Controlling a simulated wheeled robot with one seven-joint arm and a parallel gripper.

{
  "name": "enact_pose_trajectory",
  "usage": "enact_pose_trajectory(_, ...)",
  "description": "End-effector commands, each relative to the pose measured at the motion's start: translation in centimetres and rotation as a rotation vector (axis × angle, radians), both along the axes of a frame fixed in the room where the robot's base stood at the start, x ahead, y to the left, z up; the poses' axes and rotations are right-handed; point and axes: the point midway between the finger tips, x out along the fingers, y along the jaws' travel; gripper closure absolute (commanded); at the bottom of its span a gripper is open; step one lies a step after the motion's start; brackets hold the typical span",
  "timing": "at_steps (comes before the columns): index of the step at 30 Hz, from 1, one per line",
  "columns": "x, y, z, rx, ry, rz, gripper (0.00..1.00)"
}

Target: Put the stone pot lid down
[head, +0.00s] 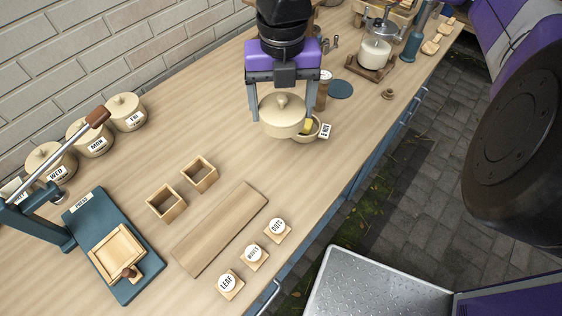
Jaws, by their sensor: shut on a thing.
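My gripper (282,115) is shut on the stone pot lid (283,112), a round cream lid with a small knob on top. One finger is on its left side and one on its right. The lid looks level and appears to be above the counter. Behind and below it, to the right, an open cream pot (312,136) shows in part, with something yellow inside and a white label on its side. The lid hides the left part of this pot. I cannot tell whether the lid touches it.
Several lidded, labelled cream pots (125,112) line the wall at left. A blue press (113,235) stands at front left. Two wooden boxes (166,203), a long board (222,229) and three round labelled pieces (253,253) lie nearer. The wooden counter (205,125) left of the lid is clear.

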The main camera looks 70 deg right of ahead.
Motion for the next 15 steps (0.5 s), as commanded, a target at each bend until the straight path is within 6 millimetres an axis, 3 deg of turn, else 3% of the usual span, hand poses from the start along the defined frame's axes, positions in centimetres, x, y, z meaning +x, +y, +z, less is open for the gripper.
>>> enact_pose_trajectory(9,-0.1,0.1,-7.9,0.004,0.003,-0.003,0.62)
enact_pose_trajectory(15,-0.1,0.0,-11.9,0.001,0.002,-0.004,0.62)
